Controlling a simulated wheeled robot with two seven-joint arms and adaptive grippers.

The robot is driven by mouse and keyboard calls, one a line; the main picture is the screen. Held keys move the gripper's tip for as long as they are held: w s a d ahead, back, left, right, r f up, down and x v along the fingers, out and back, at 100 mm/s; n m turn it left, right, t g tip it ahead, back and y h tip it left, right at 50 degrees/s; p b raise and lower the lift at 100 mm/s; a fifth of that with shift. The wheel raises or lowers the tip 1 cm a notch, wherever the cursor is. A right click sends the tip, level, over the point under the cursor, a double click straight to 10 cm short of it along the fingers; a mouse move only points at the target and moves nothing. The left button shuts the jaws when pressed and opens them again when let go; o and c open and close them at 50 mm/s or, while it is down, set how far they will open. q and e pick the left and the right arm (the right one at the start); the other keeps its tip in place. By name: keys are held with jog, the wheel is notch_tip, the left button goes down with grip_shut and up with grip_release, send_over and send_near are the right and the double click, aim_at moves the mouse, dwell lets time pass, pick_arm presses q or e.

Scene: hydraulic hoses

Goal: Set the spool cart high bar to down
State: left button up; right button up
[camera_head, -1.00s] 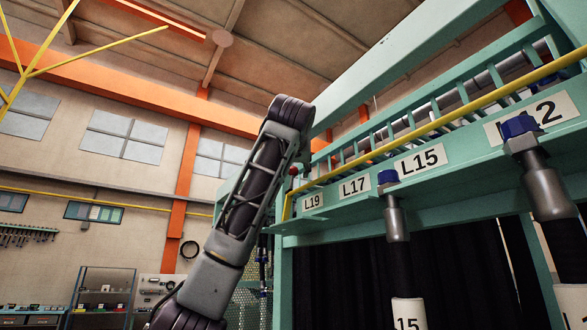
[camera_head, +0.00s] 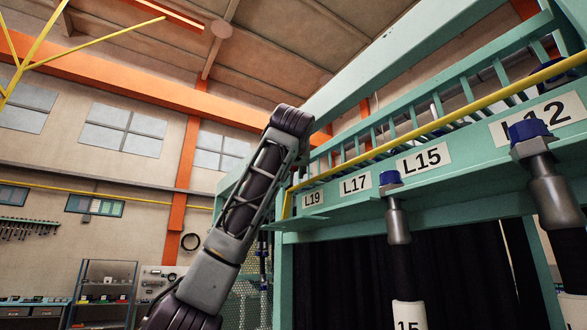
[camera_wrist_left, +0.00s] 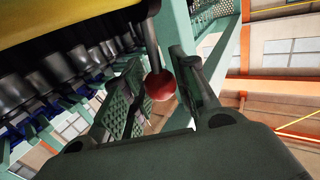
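In the left wrist view, a red ball knob (camera_wrist_left: 161,85) hangs at the end of a dark lever rod (camera_wrist_left: 151,42). My left gripper (camera_wrist_left: 168,78) has its two fingers apart on either side of the knob; I cannot tell whether they touch it. In the head view, my left arm reaches up to the frame's left end and hides the knob and fingers. The teal spool cart frame (camera_head: 455,187) fills the right side. A grey bar (camera_head: 487,73) shows partly behind its upper railing. My right gripper is not in view.
A yellow rail (camera_head: 440,128) runs along the frame above labels L19, L17, L15 and L12. Blue-capped hose ends (camera_head: 397,222) (camera_head: 552,185) hang in front of it. Shelving (camera_head: 103,290) stands far left by the wall. Open air lies left of my arm.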

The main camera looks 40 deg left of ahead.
pick_arm(q)
grip_shut()
jog(key=shift+s, duration=0.15)
